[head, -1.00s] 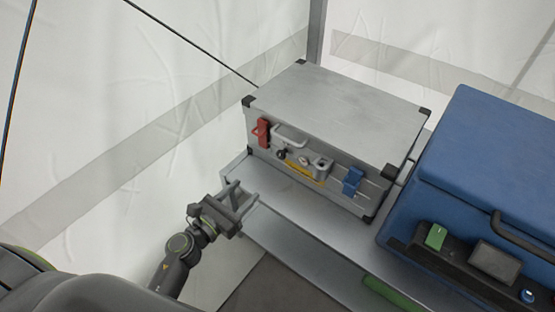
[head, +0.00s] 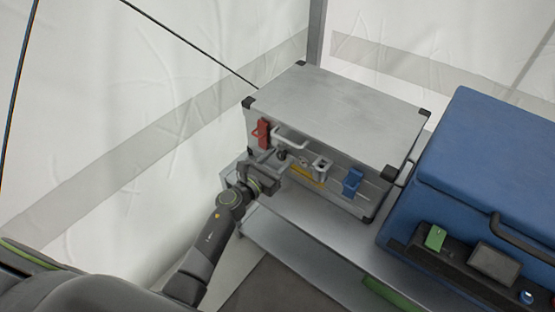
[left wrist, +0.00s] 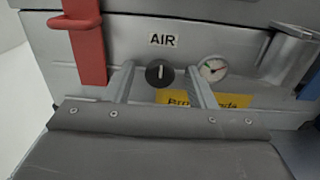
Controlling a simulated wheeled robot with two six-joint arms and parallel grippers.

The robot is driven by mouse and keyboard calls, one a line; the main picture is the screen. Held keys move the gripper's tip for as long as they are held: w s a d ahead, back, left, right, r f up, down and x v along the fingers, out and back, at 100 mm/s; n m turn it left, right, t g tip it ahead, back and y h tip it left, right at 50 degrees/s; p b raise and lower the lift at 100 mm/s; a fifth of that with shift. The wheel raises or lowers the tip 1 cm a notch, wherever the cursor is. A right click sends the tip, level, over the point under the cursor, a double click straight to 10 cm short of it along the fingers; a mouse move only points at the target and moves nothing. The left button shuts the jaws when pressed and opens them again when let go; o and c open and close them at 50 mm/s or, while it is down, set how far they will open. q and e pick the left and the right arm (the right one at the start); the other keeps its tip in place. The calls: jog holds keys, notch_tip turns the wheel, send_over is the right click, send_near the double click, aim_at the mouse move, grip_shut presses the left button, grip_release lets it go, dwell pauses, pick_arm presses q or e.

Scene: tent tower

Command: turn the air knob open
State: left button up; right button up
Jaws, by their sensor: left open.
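The air knob (left wrist: 159,73) is a round black dial with a pale upright mark, under the "AIR" label on the silver case (head: 340,108). In the head view the knob (head: 282,155) shows just beyond my left gripper (head: 272,160). In the left wrist view my left gripper (left wrist: 163,82) is open, with one finger to each side of the knob. I cannot tell whether the fingers touch it. A pressure gauge (left wrist: 213,68) sits right of the knob, partly behind the right finger. My right gripper is not in view.
A red latch (left wrist: 86,40) is close left of the fingers, and a blue latch (head: 352,181) is farther right. A yellow label (left wrist: 235,100) lies below the gauge. A blue box (head: 490,150) stands to the right on the same metal shelf (head: 285,235).

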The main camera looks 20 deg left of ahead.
pick_arm(q)
jog(key=shift+c, duration=0.7)
jog(key=c, duration=0.8)
